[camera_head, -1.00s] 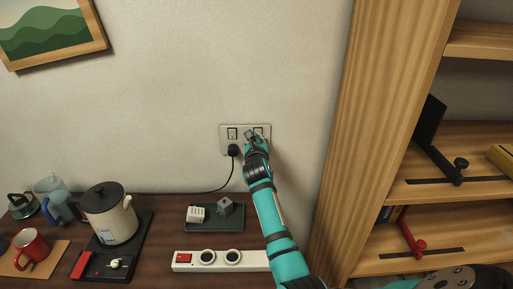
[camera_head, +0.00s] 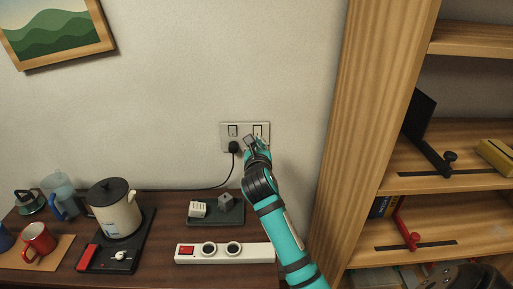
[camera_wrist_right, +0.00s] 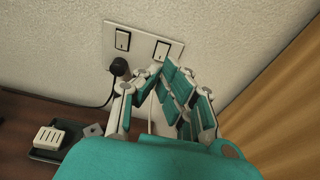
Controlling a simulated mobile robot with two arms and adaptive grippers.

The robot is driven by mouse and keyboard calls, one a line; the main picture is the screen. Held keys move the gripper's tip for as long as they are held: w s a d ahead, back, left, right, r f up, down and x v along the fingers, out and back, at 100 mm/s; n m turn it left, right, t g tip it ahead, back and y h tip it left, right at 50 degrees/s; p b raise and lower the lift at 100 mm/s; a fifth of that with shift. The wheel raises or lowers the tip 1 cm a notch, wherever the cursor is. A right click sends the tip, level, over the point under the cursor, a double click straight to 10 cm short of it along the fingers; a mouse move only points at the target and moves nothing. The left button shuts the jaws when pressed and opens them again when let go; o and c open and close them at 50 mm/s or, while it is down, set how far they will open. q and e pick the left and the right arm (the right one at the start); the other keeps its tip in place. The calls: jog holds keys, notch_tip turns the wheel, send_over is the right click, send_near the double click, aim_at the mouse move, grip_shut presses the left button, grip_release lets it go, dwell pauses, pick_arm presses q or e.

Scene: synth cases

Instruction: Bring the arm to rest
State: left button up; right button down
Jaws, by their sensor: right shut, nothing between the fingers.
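My right gripper (camera_head: 253,144) is shut and empty, in front of the lower right part of the white double wall socket plate (camera_head: 245,129). In the right wrist view its fingers (camera_wrist_right: 163,72) come together just below the plate's right switch (camera_wrist_right: 161,50). I cannot tell whether they touch the plate. A black plug (camera_head: 234,147) sits in the plate's left socket, with its cord running down to the left. The right socket is hidden behind the gripper. My left gripper is not in view.
Below on the dark table are a white power strip (camera_head: 184,259), a dark tray (camera_head: 230,221) with two small adapters, and a kettle (camera_head: 118,219). Mugs and a jug stand at the left. A wooden shelf unit (camera_head: 365,110) stands close on the right.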

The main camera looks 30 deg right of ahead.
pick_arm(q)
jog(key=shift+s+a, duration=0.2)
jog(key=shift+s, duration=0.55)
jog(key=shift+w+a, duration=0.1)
